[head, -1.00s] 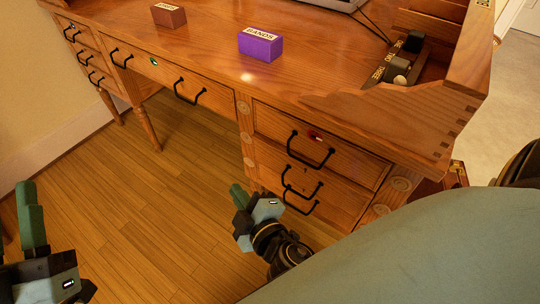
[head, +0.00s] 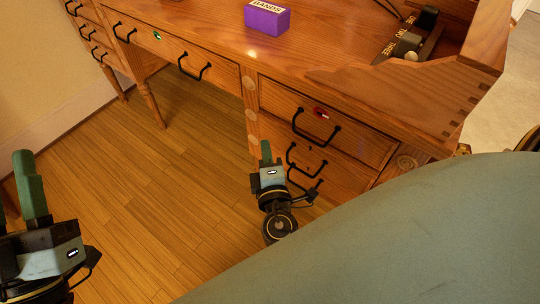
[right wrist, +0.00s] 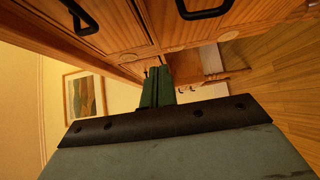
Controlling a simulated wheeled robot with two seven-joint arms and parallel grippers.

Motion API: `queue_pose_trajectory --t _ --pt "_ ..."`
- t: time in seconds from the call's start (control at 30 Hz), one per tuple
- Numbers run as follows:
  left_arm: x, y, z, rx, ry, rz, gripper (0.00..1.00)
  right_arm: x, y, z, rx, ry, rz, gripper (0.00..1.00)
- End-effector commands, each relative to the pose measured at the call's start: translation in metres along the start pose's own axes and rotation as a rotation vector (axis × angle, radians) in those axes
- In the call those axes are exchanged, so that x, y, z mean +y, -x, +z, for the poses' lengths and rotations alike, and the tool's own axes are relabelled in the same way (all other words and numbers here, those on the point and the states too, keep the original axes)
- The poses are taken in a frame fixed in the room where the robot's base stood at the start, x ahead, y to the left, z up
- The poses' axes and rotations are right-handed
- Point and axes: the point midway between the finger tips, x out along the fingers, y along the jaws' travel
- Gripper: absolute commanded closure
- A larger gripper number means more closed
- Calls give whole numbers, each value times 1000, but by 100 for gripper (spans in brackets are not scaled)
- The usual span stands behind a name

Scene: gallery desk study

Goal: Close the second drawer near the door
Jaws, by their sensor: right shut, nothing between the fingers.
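The drawer stack at the desk's right has a top drawer (head: 350,135) with a red-marked lock and a black handle. The second drawer (head: 338,168) is below it, with its own black handle (head: 304,161); I cannot tell how far out it stands. A lower handle is partly hidden by my right gripper and arm. My right gripper (head: 266,146) is shut and empty, just left of the lower handles in the head view. Its green fingers (right wrist: 157,88) point past drawer fronts in the right wrist view. My left gripper (head: 30,160) is at the left edge, partly cut off.
Another drawer stack (head: 88,35) is at the far left. Wood floor (head: 170,180) lies open under the desk. A framed picture (right wrist: 84,95) shows in the right wrist view.

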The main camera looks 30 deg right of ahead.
Motion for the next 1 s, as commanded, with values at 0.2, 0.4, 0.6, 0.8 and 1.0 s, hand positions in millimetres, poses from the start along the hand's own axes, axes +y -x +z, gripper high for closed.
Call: queue_pose_trajectory --t 0.2,0.4,0.6,0.8,1.0 --pt "0 2 -6 66 0 1 68 -1 -31 17 0 2 0 100" --pt "0 2 -9 90 0 2 68 0 -42 27 0 0 -1 100" --pt "0 2 -10 94 0 2 68 0 -43 28 1 0 -1 100" --pt "0 2 -10 95 -1 2 68 0 -44 30 1 0 -1 100" --pt "0 4 -12 120 -1 2 68 0 -59 45 -1 2 0 100"
